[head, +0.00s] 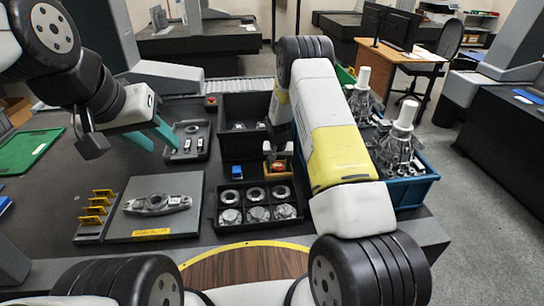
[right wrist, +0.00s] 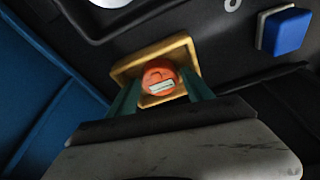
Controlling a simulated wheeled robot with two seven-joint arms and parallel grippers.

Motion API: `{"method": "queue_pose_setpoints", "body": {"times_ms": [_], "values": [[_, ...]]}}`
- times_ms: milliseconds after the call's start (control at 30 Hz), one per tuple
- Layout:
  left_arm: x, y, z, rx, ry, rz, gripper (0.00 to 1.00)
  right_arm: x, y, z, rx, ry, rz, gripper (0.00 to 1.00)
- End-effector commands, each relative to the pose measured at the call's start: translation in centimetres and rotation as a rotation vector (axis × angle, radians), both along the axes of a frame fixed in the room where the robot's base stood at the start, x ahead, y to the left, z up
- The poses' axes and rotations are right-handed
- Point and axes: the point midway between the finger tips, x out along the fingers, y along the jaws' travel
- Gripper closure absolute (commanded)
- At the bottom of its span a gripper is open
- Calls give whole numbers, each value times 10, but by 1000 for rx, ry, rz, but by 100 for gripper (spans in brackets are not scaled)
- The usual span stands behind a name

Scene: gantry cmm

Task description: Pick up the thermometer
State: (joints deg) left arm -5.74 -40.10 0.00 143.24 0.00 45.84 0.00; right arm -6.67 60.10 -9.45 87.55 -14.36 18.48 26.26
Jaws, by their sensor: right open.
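The thermometer appears to be the orange round piece with a small pale display (right wrist: 160,78), seen in the right wrist view inside a square yellow holder (right wrist: 183,45). It also shows small and orange in the head view (head: 278,167). My right gripper (right wrist: 160,92) is open, with one teal finger on each side of the orange piece; I cannot tell whether they touch it. In the head view my right forearm hides most of that gripper. My left gripper (head: 168,141) is open and empty above the dark tray at the left.
A black tray of round metal parts (head: 230,216) lies in front of the yellow holder. A blue bin (head: 410,190) with metal assemblies stands at the right. A metal part on a grey plate (head: 158,203) and yellow stands (head: 97,207) lie at the left. A blue block (right wrist: 284,30) is nearby.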

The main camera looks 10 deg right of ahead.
Motion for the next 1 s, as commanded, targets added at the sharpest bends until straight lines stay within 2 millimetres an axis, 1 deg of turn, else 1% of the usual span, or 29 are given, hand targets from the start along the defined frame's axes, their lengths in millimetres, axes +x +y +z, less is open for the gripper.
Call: {"method": "queue_pose_setpoints", "body": {"times_ms": [200, 267, 400, 467, 500, 800, 867, 1000], "values": [[0, 0, 0, 0, 0, 0, 64, 1, 0, 0, 1, -1, 0, 41], [0, 0, 0, 0, 0, 0, 64, 1, 0, 0, 1, -1, 0, 52], [0, 0, 0, 0, 0, 0, 64, 1, 0, 0, 1, -1, -1, 80], [0, 0, 0, 0, 0, 0, 64, 1, 0, 0, 1, -1, -1, 92], [0, 0, 0, 0, 0, 0, 64, 1, 0, 0, 1, -2, -1, 95], [0, 0, 0, 0, 0, 0, 64, 1, 0, 3, 1, -2, -1, 95], [0, 0, 0, 0, 0, 0, 64, 1, 0, 6, 1, -2, -1, 95], [0, 0, 0, 0, 0, 0, 64, 2, 0, 22, 1, -5, -1, 95]]}}
